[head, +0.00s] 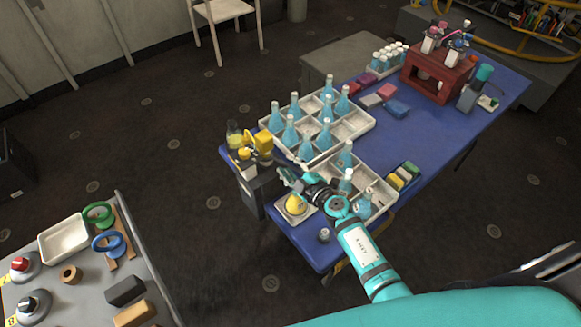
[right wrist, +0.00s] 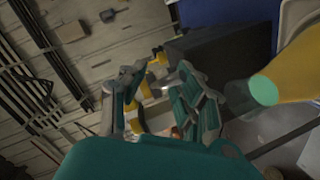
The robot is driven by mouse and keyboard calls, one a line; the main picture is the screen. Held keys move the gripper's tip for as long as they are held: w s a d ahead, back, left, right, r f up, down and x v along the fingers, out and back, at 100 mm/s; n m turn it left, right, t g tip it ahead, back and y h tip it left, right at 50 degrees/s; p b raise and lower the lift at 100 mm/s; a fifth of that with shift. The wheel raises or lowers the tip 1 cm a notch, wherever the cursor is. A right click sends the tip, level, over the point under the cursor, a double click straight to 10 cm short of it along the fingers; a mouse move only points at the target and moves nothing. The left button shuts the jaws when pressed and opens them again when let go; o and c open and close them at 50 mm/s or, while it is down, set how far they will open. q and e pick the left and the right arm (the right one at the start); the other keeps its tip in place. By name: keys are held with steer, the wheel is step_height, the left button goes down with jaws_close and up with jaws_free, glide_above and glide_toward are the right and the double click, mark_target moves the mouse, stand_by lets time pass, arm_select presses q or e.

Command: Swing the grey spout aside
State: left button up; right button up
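A dispenser with yellow parts (head: 262,143) stands at the left end of the blue table, beside a dark grey box (head: 262,186). A thin grey piece, seemingly the spout (head: 285,157), reaches from it toward my right gripper (head: 287,175). In the right wrist view my right gripper (right wrist: 160,98) has its two fingers spread apart. Yellow and pale parts of the dispenser (right wrist: 157,60) show beyond and between the fingers. I cannot tell whether a finger touches the spout. My left gripper is not in view.
White divided crates (head: 352,126) with blue bottles stand close behind the gripper. A yellow rounded thing (head: 295,205) lies in a white tray below my wrist. A grey bench (head: 95,285) with tools stands at lower left, across open floor.

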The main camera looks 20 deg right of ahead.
jaws_close()
